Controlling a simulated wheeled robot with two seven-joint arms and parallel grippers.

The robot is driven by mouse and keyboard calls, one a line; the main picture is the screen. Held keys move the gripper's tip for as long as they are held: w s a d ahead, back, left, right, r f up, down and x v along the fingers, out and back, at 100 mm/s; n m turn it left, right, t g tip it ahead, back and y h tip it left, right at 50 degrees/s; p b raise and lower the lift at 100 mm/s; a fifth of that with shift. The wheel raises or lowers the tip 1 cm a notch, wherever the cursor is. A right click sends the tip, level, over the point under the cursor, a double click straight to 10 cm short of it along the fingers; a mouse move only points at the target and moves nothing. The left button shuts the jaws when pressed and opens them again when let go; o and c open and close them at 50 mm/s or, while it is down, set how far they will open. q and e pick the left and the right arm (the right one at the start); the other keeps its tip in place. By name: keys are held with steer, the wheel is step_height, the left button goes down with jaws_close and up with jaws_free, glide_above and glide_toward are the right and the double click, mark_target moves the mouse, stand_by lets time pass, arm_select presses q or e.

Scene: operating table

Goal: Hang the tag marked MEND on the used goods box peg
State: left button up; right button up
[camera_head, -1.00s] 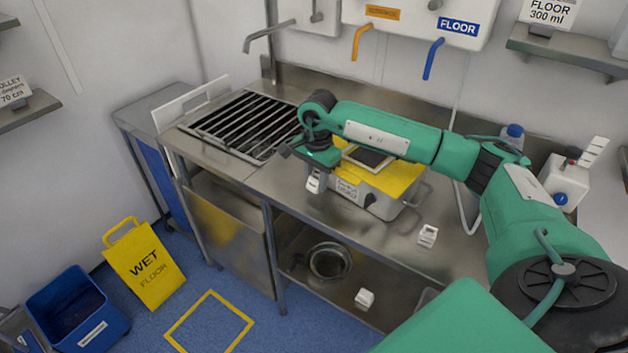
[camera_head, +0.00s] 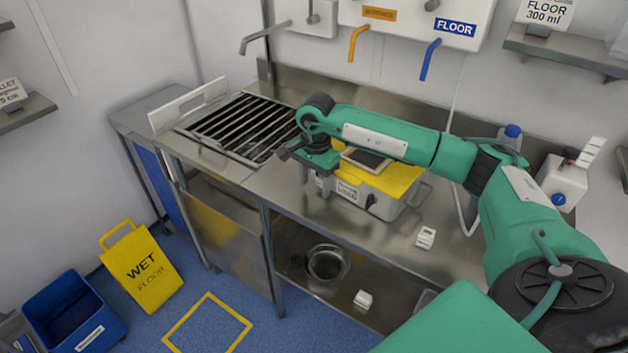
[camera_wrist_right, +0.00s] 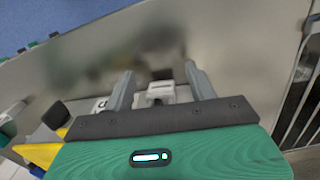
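The grey box (camera_head: 383,208) with a yellow top stands on the steel counter, with a small printed label (camera_head: 347,191) on its front. My right gripper (camera_head: 316,181) is at the box's front left corner, pointing down. Its two fingers are apart. A small white tag (camera_wrist_right: 161,92) is between the fingers in the right wrist view, with a gap on each side. The tag's marking is not readable, and I cannot tell whether it hangs on a peg; the peg is not distinguishable. My left gripper is not in view.
Another white tag-like piece (camera_head: 426,237) stands on the counter, and one (camera_head: 363,299) is lower, near the under-shelf. A black grating (camera_head: 240,127) lies left of the gripper. Blue and orange taps (camera_head: 429,60) hang behind. The counter front between is clear.

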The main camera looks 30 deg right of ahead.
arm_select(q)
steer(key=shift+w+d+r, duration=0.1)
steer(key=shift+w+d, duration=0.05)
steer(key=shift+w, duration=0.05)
arm_select(e)
steer(key=shift+r, duration=0.2)
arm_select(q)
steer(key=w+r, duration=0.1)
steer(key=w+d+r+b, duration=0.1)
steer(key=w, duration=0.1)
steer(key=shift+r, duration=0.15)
arm_select(e)
step_height(320, 180, up, 14)
steer(key=shift+d+f, duration=0.2)
